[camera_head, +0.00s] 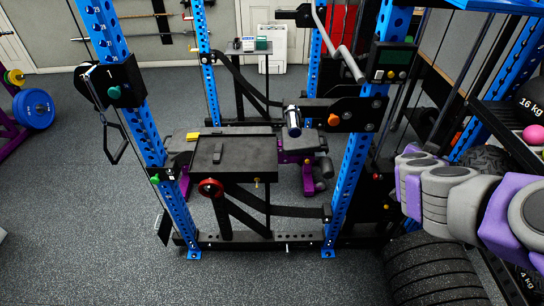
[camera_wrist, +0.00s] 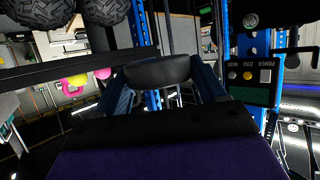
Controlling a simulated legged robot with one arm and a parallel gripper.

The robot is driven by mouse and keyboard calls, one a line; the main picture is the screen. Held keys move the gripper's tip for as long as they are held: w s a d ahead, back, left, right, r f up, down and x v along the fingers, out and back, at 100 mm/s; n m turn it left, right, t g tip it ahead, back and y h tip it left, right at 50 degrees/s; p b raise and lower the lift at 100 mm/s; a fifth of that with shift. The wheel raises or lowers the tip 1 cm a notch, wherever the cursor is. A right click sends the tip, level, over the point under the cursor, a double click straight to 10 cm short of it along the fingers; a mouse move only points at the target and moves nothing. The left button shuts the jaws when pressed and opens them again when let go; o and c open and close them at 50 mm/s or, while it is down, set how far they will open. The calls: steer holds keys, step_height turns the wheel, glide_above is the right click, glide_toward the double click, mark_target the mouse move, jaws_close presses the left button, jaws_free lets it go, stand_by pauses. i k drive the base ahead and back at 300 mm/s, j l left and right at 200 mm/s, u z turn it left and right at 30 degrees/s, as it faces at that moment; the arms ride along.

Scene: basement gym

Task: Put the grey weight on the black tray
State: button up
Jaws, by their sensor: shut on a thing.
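The black tray (camera_head: 258,146) is a flat, dark platform with a low rim, mounted between the blue rack posts in the head view. A small dark block (camera_head: 217,153) lies on its left part. In the wrist view, my gripper (camera_wrist: 160,92) is shut on a dark grey, rounded weight (camera_wrist: 158,71), which spans the space between its two fingers. In the head view my arm reaches in from the right, and its near links hide the fingers and the held weight. The arm is to the right of the tray, apart from it.
Blue rack posts (camera_head: 355,165) stand at the tray's sides, with a black display box (camera_head: 390,62) on the right one. A big tyre (camera_head: 432,270) lies below my arm. A shelf with a pink ball (camera_head: 534,134) is at right.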

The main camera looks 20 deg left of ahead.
mark_target(253, 158)
steer(key=u, duration=1.55)
steer(key=i+l+u, duration=0.1)
steer(key=l, duration=0.25)
steer(key=i+l+u, duration=0.1)
steer(key=i+l, duration=0.15)
steer(key=i+l+u, duration=0.1)
steer(key=l, duration=0.4)
steer(key=i+l+u, duration=0.1)
steer(key=l, duration=0.3)
steer(key=i+l+u, duration=0.1)
steer(key=i+l, duration=0.15)
steer(key=l, duration=0.15)
